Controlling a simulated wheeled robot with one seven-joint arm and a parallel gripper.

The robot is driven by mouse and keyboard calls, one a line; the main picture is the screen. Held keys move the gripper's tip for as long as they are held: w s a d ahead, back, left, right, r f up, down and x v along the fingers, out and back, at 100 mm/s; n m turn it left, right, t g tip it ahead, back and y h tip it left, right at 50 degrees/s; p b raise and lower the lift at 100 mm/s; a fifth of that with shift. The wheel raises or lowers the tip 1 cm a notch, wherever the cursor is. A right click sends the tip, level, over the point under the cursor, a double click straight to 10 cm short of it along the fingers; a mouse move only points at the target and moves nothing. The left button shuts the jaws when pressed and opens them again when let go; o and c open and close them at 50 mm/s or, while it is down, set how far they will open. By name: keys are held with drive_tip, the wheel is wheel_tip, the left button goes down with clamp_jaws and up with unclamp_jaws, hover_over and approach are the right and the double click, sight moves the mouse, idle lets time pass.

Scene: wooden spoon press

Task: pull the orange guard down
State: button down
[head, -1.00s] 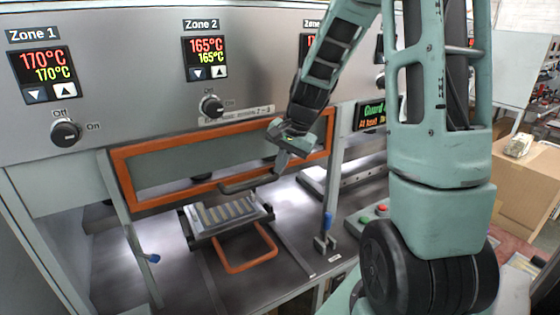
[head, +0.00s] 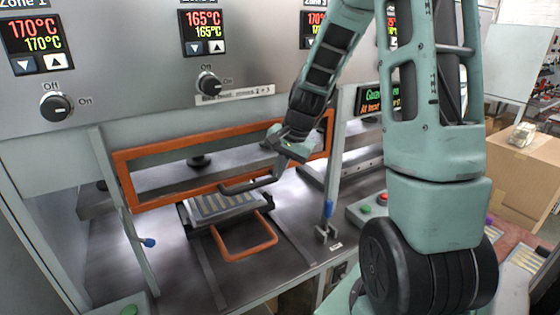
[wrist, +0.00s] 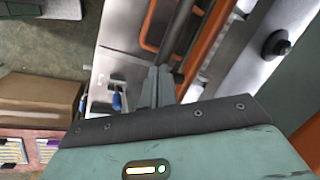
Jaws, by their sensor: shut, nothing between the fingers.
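The orange guard (head: 125,185) is a rectangular frame hanging between two upright posts at the press front, a gap below the control panel. In the wrist view, the closed fingers (wrist: 157,88) are at the near end of the dark bar (wrist: 178,35), with the orange frame (wrist: 205,45) to the right. I cannot tell whether they touch.
A tray of striped pieces (head: 222,207) with an orange loop handle (head: 245,240) sits on the press bed below. Red and green buttons (head: 368,208) are at right. A cardboard box (head: 520,170) stands beyond.

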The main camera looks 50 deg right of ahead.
wheel_tip(320, 180, down, 22)
drive_tip(key=b, duration=1.7)
drive_tip(key=shift+s, duration=0.15)
drive_tip(key=shift+a+f, duration=0.15)
